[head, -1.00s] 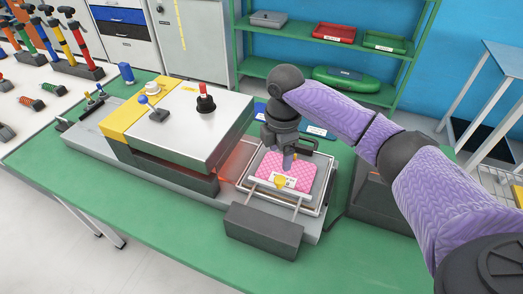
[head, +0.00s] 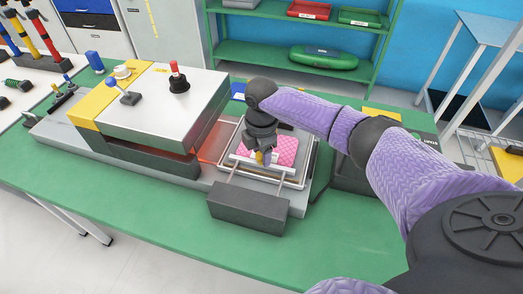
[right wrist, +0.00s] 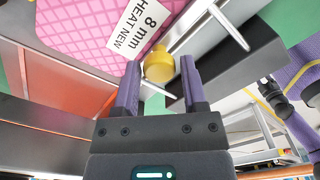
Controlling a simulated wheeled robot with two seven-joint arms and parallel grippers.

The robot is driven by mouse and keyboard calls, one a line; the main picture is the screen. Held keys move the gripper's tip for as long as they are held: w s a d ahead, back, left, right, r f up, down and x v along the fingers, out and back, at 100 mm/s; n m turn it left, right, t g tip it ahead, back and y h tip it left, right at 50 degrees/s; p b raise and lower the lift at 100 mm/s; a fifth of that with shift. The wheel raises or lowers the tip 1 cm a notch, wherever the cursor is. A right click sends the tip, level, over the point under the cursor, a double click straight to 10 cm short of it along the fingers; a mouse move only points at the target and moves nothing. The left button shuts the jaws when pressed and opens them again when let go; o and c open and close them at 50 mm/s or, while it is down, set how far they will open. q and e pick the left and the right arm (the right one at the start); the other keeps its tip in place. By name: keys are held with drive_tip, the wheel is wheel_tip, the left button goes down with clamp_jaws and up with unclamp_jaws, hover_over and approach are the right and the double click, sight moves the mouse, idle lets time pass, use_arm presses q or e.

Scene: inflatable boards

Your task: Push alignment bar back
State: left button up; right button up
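The alignment bar lies across the front of the pink board (head: 285,147) on the metal tray (head: 300,180). Its yellow knob (right wrist: 158,66) shows in the right wrist view, beside the board's label reading "8 mm HEAT NEW". My right gripper (right wrist: 159,62) is open, with one finger on each side of the knob and small gaps visible. In the head view the right gripper (head: 262,156) reaches down over the board's front edge and hides part of the bar and knob. My left gripper is not in view.
The heated press (head: 165,105), glowing orange at its opening, stands left of the tray. A dark block (head: 248,207) sits in front of the tray, joined by two rods. A dark box (head: 355,175) is to the right. The green table (head: 150,215) is clear at the front.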

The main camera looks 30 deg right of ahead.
clamp_jaws()
idle(1.1)
